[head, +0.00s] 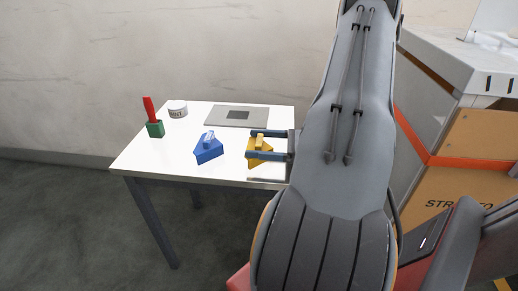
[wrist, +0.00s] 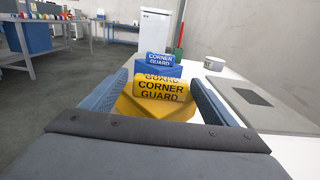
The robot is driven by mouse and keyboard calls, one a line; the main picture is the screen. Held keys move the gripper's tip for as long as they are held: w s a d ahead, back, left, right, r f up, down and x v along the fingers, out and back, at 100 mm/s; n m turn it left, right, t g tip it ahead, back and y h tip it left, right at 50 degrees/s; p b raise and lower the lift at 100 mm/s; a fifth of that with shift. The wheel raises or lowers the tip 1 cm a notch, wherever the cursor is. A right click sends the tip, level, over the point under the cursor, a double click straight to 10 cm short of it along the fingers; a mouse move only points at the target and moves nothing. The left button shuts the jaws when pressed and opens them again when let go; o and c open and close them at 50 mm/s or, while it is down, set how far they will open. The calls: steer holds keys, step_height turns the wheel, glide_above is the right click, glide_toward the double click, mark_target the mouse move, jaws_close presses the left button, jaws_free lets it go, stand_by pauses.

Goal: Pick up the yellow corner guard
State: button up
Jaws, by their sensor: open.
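The yellow corner guard (head: 257,150) sits on the white table, partly covered by my gripper in the head view. In the wrist view the yellow corner guard (wrist: 158,94) stands between the two fingers, its lettering facing the camera. My gripper (head: 251,143) is open, with one finger on each side of it; in the wrist view my gripper (wrist: 160,82) shows a gap between the fingers and the guard's upright block. I cannot tell whether the fingers touch its wider base. A blue corner guard (head: 209,149) stands beyond it, also in the wrist view (wrist: 160,62).
The white table (head: 180,172) also holds a grey plate with a dark square (head: 238,116), a white round tin (head: 177,109) and a green holder with a red handle (head: 154,126). Cardboard boxes (head: 462,145) stand right of my arm. The table's front left is clear.

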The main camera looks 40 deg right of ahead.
steer(key=c, duration=1.1)
